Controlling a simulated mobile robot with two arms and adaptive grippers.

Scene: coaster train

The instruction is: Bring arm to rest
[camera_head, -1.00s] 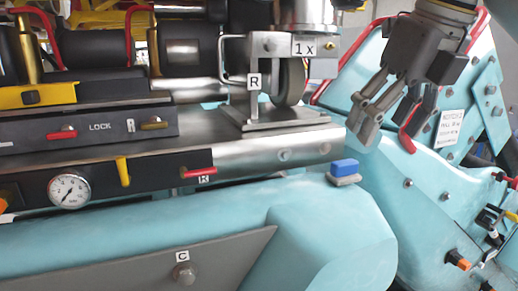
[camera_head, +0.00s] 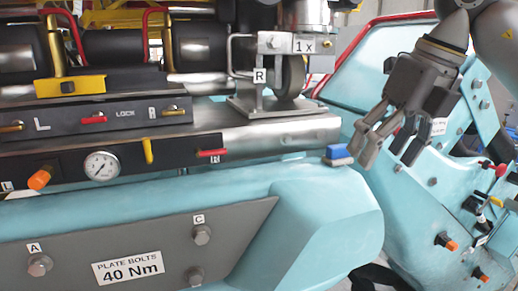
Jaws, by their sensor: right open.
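My right gripper (camera_head: 386,143) shows at the right, its arm coming in from the upper right. It is open and empty, with its fingers pointing down and to the left. A small blue block with a pale base (camera_head: 337,154) sits on the teal body (camera_head: 300,190), just left of the fingertips in the picture. Whether the fingers touch it cannot be told, but they are not around it. My left gripper is not in view.
A wheel assembly (camera_head: 289,80) marked R stands on the steel rail. A lock panel (camera_head: 110,117) with red and yellow levers, a gauge (camera_head: 102,166) and a plate bolt panel (camera_head: 140,245) fill the left. A teal upright with a red edge (camera_head: 350,62) stands behind my gripper.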

